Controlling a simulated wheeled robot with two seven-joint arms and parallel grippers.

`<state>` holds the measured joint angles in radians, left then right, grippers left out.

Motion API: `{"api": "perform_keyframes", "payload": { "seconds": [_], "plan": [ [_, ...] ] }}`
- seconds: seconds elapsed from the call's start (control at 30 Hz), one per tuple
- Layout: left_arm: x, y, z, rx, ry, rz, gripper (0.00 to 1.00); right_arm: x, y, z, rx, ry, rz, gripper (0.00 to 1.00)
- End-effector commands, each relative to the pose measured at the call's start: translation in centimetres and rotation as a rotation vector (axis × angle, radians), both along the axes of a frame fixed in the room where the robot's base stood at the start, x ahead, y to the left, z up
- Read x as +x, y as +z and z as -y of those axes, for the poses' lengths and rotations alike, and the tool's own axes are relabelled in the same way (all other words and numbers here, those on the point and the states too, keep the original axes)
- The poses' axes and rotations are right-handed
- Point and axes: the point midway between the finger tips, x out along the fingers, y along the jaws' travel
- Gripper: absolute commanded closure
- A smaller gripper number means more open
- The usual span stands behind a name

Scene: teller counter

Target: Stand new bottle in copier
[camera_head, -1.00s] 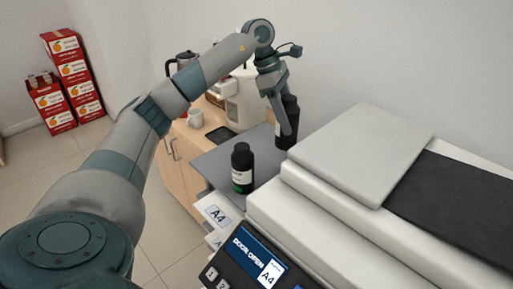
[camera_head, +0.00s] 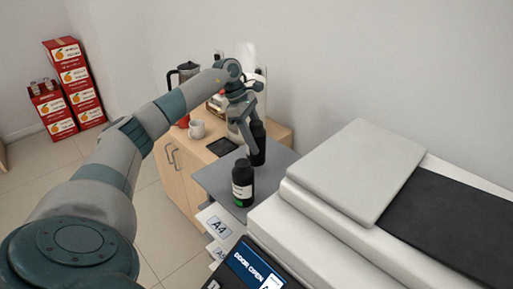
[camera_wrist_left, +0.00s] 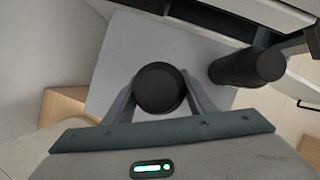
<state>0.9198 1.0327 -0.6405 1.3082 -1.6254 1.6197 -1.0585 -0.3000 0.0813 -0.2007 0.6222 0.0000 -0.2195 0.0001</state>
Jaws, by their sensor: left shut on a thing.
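My left gripper (camera_head: 250,142) is shut on a black bottle (camera_head: 258,147), held upright at the back of the grey shelf. The left wrist view shows its round black top (camera_wrist_left: 159,88) between the two fingers. I cannot tell whether its base touches the shelf. A second black bottle (camera_head: 243,190), with a white label and a green band, stands upright nearer to me. It also shows right of the held one in the left wrist view (camera_wrist_left: 240,68), apart from the fingers. The white copier (camera_head: 330,215) is at right; its screen (camera_head: 258,268) reads "DOOR OPEN". My right gripper is out of view.
The grey shelf (camera_head: 215,178) adjoins the copier's left side. Behind it is a wooden cabinet (camera_head: 182,180) with a white mug (camera_head: 196,129), a kettle (camera_head: 185,72) and a dark tray (camera_head: 221,148). Red boxes (camera_head: 83,90) are stacked by the far wall.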

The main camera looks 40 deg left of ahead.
Motion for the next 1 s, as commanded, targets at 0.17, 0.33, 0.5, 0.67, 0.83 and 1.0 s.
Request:
{"api": "perform_keyframes", "payload": {
  "seconds": [0.17,0.33,0.5,0.67,0.83,1.0],
  "plan": [
    [0.0,0.0,0.0,-0.001,0.0,0.0,0.81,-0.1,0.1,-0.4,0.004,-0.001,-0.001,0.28],
    [0.0,-1.4,0.1,-0.002,0.0,-0.003,0.81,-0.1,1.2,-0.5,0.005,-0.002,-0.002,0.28],
    [0.0,-3.3,0.1,-0.002,0.0,-0.002,0.81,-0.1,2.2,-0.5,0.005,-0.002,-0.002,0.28],
    [0.0,-3.9,0.0,-0.001,0.0,0.001,0.81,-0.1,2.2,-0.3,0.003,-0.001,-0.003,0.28],
    [0.0,-4.0,0.0,-0.001,0.0,0.001,0.81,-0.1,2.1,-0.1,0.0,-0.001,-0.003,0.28],
    [0.0,-4.3,0.0,0.0,0.0,0.0,0.47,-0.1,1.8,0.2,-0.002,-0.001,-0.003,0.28]
  ]
}}
